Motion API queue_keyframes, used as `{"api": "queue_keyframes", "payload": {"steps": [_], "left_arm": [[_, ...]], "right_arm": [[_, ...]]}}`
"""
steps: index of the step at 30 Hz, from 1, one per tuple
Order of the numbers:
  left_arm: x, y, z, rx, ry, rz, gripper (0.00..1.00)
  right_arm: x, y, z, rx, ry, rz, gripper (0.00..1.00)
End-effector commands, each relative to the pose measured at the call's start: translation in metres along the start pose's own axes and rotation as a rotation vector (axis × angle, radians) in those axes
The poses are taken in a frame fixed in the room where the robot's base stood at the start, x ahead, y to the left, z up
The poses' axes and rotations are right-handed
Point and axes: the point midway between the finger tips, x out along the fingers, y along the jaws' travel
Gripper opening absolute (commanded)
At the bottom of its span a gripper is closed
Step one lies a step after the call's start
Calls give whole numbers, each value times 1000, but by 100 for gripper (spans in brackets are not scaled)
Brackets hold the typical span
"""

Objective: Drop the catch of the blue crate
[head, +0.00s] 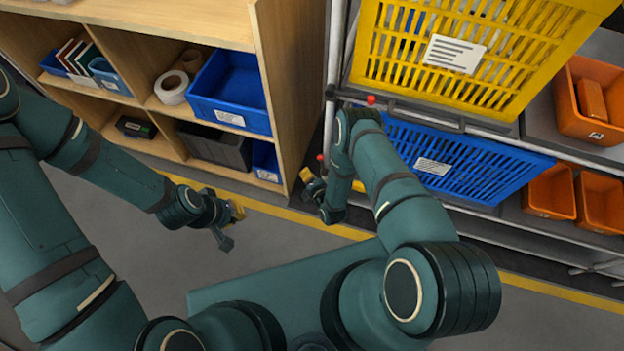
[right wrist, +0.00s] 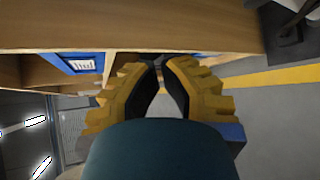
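The blue crate (head: 470,165) sits on the rack below the yellow crate (head: 450,92); my right arm hides its left end. A red knob (head: 370,99) shows near its upper left corner. A second red knob (head: 320,157) shows lower on the rack's left side; I cannot tell which belongs to the blue crate's catch. My right gripper (head: 308,176) is near the lower knob, apart from the crate; in the right wrist view (right wrist: 160,62) its fingertips meet with nothing between them. My left gripper (head: 232,225) is over the floor, far from the crate, its finger opening unclear.
A wooden shelf (head: 291,90) with blue bins (head: 232,85) stands left of the rack, close to my right gripper. Orange bins (head: 549,190) sit on the right. Grey floor with a yellow line (head: 270,209) lies clear in front.

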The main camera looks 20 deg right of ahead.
Motion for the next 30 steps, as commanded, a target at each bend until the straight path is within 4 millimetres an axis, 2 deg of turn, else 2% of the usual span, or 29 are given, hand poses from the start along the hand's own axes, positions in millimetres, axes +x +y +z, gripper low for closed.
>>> {"api": "queue_keyframes", "payload": {"steps": [1,8,12,16,30], "left_arm": [[6,-2,0,0,2,0,0],[21,-8,-2,1,9,-1,0],[18,-7,-2,1,10,-1,0],[19,-7,-2,1,10,-1,0],[19,-7,-2,1,10,-1,0]], "right_arm": [[12,-2,0,0,-3,3,0],[56,-2,0,1,-3,2,0],[48,0,22,1,-3,-3,0],[44,0,33,0,-2,-2,0],[41,0,38,-1,0,-1,0]]}}
